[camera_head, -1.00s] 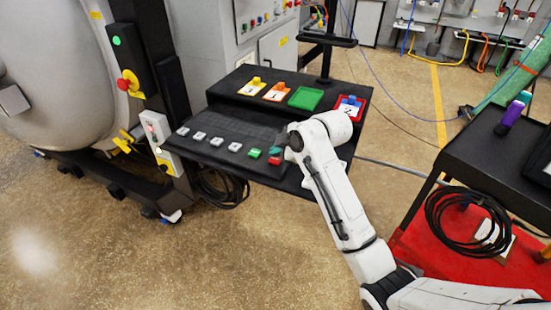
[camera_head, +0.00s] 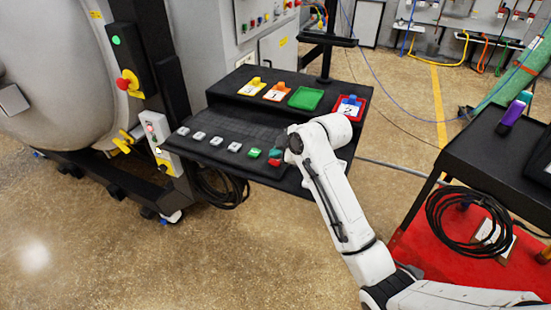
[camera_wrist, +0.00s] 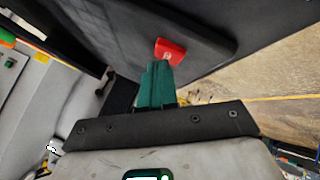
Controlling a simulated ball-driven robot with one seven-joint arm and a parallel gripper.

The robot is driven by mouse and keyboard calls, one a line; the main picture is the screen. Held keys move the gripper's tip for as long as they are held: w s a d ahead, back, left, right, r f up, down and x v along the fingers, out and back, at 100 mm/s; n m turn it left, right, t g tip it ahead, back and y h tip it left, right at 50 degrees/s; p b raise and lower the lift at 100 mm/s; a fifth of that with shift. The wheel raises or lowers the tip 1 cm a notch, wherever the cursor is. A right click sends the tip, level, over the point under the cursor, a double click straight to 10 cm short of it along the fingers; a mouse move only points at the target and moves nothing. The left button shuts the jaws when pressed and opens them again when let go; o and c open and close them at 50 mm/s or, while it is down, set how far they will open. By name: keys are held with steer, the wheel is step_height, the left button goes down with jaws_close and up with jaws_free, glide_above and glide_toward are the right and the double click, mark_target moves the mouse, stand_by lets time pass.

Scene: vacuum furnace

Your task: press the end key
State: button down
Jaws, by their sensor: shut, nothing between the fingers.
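A red key (camera_head: 274,162) sits at the right end of a row of keys on the sloping black panel (camera_head: 230,128). Its marking is too small to read, so I cannot confirm it is the end key. A green key (camera_head: 254,153) and several grey keys (camera_head: 216,141) lie to its left. My gripper (camera_head: 278,153) points down at the red key, its teal fingers shut and empty. In the wrist view the fingertips (camera_wrist: 158,64) are at the near edge of the red key (camera_wrist: 171,51). I cannot tell whether they touch it.
Behind the keys, a black shelf (camera_head: 235,84) carries numbered cards, a green tray (camera_head: 305,98) and a red tray (camera_head: 362,117). A black cart (camera_head: 480,150) with a coiled cable stands at right. The furnace (camera_head: 50,70) is at left. The front floor is clear.

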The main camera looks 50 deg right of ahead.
mark_target(278, 161)
steer(key=shift+r+p, duration=0.8)
steer(key=shift+r, duration=0.1)
step_height(278, 161, up, 5)
steer(key=p, duration=0.4)
stand_by(1.0)
